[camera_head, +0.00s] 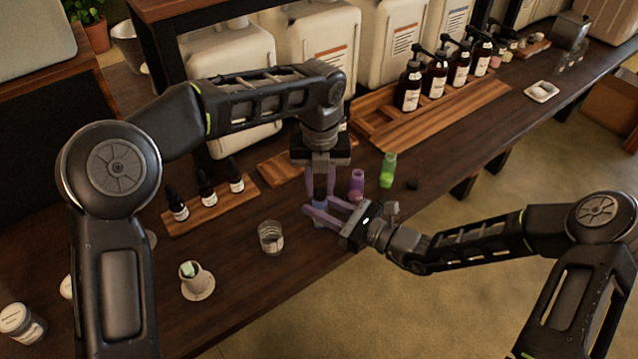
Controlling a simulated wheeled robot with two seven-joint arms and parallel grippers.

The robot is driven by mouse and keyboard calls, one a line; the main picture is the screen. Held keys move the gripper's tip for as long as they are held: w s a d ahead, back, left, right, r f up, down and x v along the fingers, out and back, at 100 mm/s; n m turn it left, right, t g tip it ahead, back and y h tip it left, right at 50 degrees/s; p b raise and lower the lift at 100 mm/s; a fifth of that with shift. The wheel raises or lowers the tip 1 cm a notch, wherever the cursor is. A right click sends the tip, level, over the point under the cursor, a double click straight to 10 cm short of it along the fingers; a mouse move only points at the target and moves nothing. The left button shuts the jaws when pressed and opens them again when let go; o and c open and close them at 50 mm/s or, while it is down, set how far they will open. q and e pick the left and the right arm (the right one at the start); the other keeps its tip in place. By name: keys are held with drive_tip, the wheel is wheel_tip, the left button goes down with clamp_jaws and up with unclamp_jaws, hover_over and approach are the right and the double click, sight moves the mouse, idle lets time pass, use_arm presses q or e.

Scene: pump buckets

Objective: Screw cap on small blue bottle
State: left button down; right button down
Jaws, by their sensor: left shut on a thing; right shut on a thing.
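The small blue bottle (319,207) stands upright on the dark wooden counter, mostly hidden by my grippers. My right gripper (322,212) reaches in from the right, low over the counter, and its purple fingers are shut around the bottle's body. My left gripper (320,188) points straight down from above, directly over the bottle, with its fingers shut at the bottle's top. The cap between them is too small and hidden to make out clearly. How far the cap sits on the neck cannot be told.
A purple bottle (357,181) and a green bottle (388,170) stand close behind my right gripper, with a small dark cap (412,184) beside them. A glass (271,237) and dropper bottles on a wooden tray (210,207) are to the left. Large white canisters line the back.

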use_arm(q)
drive_tip(key=m, duration=0.6)
drive_tip(key=c, duration=1.1)
unclamp_jaws()
drive_tip(key=shift+d, duration=0.1)
